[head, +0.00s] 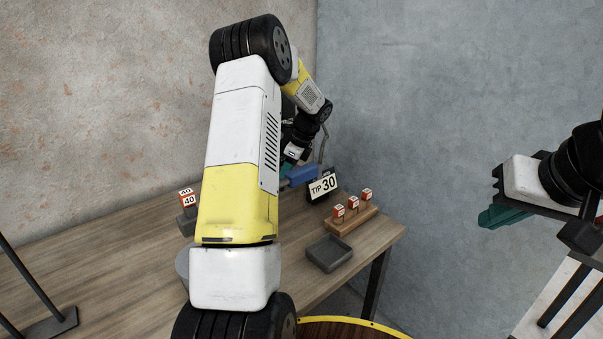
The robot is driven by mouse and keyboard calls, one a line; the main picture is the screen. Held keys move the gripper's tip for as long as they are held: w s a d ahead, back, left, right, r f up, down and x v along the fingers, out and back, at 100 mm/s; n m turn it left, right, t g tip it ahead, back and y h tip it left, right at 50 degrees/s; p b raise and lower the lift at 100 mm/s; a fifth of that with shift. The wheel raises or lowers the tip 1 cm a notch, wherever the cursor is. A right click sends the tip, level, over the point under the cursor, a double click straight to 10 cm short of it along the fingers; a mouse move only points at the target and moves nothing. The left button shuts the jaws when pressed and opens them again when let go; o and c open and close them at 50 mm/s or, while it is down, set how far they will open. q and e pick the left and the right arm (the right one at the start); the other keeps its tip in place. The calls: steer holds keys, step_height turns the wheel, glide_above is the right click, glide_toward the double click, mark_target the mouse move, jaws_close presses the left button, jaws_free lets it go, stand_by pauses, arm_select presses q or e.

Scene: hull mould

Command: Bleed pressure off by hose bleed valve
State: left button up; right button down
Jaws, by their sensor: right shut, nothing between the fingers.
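My right gripper (503,216) is at the right of the head view, over open space to the right of the table. Its teal fingers are shut, with nothing between them. My left arm crosses the middle of the view and reaches over the table. A thin grey curved rod or tube (324,148) rises behind the blue piece. I cannot make out a hose or a bleed valve for sure.
A yellow-rimmed round top (375,323) is at the bottom. Walls stand close behind.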

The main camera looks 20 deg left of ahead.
arm_select(q)
steer(key=shift+x, duration=0.8)
jaws_close()
steer(key=shift+r, duration=0.1)
stand_by(0.8)
